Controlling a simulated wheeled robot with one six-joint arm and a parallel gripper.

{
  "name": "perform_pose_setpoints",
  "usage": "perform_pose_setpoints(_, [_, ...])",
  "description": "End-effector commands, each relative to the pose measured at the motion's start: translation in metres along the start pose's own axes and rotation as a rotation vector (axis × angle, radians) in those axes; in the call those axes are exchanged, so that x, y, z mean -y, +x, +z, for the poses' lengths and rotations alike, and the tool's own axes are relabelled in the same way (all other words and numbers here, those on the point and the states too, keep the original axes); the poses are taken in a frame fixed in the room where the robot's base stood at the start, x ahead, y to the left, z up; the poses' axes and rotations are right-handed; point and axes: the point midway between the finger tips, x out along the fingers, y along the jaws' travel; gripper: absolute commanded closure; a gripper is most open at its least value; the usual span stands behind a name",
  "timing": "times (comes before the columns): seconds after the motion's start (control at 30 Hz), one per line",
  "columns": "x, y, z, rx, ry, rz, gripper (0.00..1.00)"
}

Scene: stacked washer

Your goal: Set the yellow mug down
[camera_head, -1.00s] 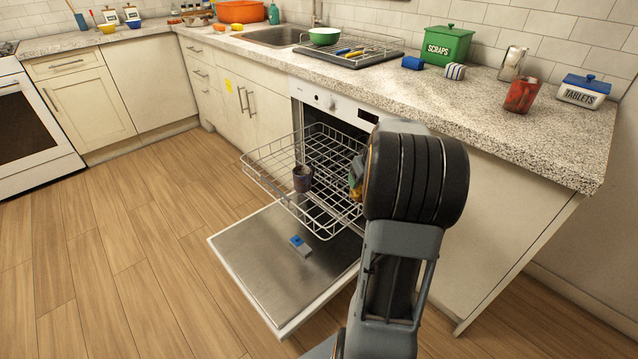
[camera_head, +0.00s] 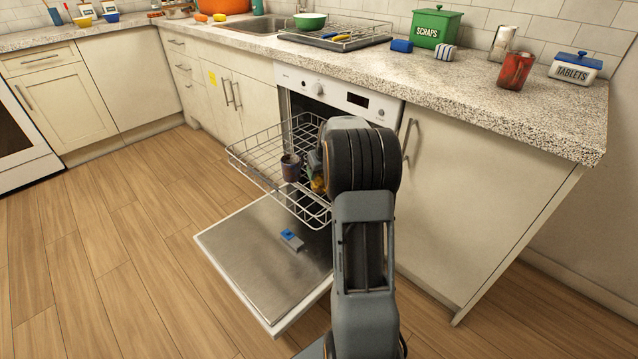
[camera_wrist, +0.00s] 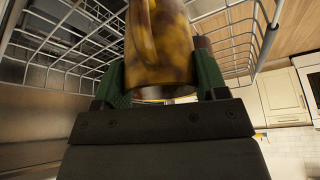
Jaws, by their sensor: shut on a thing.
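The yellow mug (camera_wrist: 158,45), mottled with brown, is held between the two green fingers of my gripper (camera_wrist: 160,85) in the wrist view. The wire rack of the dishwasher (camera_wrist: 60,50) shows around and beyond it. In the head view a small yellow part of the mug (camera_head: 318,184) shows at the left of my arm, over the pulled-out rack (camera_head: 250,155); my arm hides the rest and the gripper's tips. I cannot tell whether the mug touches the rack.
A dark mug (camera_head: 291,168) stands in the rack just left of the yellow one. The dishwasher door (camera_head: 250,270) is folded down, with a blue and grey item (camera_head: 291,240) on it. The granite counter (camera_head: 450,78) holds a green scraps box (camera_head: 436,27) and a red cup (camera_head: 515,70).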

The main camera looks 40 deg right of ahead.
Motion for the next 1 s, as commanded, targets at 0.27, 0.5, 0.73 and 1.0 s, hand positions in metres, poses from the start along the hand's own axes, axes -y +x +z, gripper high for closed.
perform_pose_setpoints(0.27, [0.006,0.015,-0.003,0.0,-0.002,0.0,0.71])
perform_pose_setpoints(0.5, [0.006,0.042,0.008,-0.001,0.0,0.001,0.71])
perform_pose_setpoints(0.73, [0.006,0.042,0.008,-0.002,-0.001,0.001,0.71])
perform_pose_setpoints(1.0, [0.006,0.045,0.01,0.0,-0.001,0.0,0.24])
